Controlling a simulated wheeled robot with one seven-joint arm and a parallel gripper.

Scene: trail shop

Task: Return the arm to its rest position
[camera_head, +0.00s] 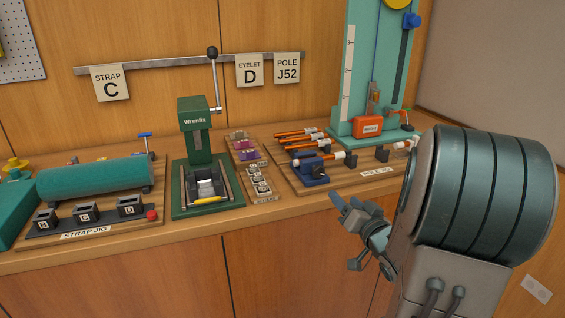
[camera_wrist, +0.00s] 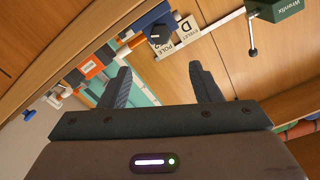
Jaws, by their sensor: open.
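My gripper (camera_head: 351,212) is in front of the counter's front edge at the right, below the pole board, with my arm behind it on the right. In the wrist view my gripper (camera_wrist: 162,82) shows two dark fingers spread apart with nothing between them. Beyond the fingers are the wooden wall and the hanging sign cards, seen tilted. The fingers touch nothing that I can see.
The wooden counter (camera_head: 270,212) holds a strap jig (camera_head: 95,180) at left, a green press (camera_head: 205,160) with a tall lever, a small parts tray (camera_head: 268,198), and a pole board (camera_head: 345,180) with orange-tipped poles. A tall teal stand (camera_head: 352,50) rises behind. Space before the counter looks clear.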

